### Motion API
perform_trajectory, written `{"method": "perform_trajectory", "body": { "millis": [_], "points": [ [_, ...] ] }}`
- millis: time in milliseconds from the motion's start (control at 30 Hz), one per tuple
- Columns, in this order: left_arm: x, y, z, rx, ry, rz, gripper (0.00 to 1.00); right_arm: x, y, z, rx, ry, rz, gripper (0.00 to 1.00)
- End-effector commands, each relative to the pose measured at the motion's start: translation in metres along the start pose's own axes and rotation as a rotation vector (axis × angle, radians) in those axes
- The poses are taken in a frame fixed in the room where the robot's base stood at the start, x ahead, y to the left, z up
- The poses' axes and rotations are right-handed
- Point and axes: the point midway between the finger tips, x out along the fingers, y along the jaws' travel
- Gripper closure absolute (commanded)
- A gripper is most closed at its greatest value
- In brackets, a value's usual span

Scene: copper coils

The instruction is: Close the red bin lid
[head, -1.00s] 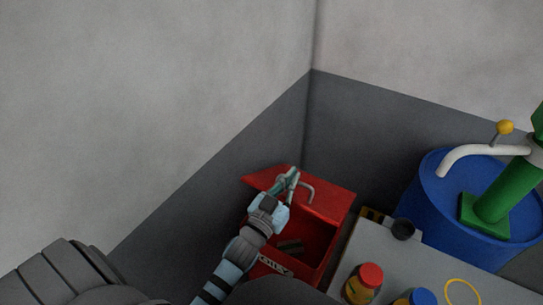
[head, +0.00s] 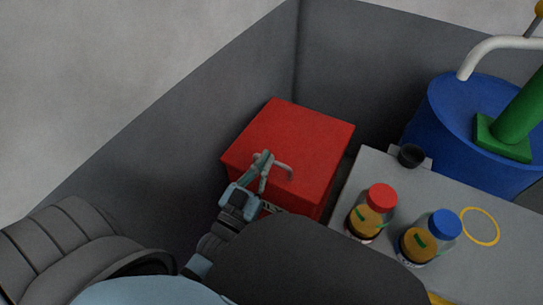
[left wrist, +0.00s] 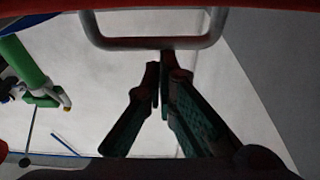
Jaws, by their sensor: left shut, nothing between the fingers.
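The red bin (head: 325,192) stands in the corner. Its red lid (head: 300,130) lies flat across the top in the head view, and the bin's inside is hidden. A grey U-shaped handle (head: 285,169) is on the lid near its front edge. It also shows in the left wrist view as a bar (left wrist: 155,42) below a red strip of lid. My left gripper (head: 264,156) is at the lid's front edge beside the handle. Its fingers (left wrist: 160,68) are shut with nothing between them; I cannot tell whether they touch the lid. My right gripper is not in view.
A grey table (head: 390,172) right of the bin holds a red-capped jar (head: 372,214), a blue-capped jar (head: 432,240), a black cup (head: 411,155) and a yellow ring (head: 480,227). A blue drum (head: 460,115) stands behind it. Walls enclose the bin's back and left.

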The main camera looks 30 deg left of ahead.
Motion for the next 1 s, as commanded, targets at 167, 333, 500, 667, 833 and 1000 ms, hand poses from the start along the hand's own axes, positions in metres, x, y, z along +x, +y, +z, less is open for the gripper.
{"method": "perform_trajectory", "body": {
  "millis": [167, 333, 500, 667, 833, 1000],
  "points": [
    [-0.01, 0.001, 0.021, -0.001, -0.006, 0.002, 1.0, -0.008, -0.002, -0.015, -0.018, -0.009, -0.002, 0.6],
    [-0.015, 0.001, 0.031, -0.002, -0.018, 0.003, 1.0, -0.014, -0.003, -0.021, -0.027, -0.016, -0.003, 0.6],
    [-0.016, 0.002, 0.032, -0.002, -0.019, 0.003, 1.0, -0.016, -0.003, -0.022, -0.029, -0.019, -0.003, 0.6],
    [-0.016, 0.002, 0.032, -0.003, -0.019, 0.003, 1.0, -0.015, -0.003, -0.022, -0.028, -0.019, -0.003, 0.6],
    [-0.015, 0.002, 0.031, -0.003, -0.018, 0.003, 1.0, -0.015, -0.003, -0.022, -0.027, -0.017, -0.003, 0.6],
    [-0.014, 0.002, 0.016, -0.002, -0.01, 0.003, 1.0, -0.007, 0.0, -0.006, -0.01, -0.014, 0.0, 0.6]
  ]
}}
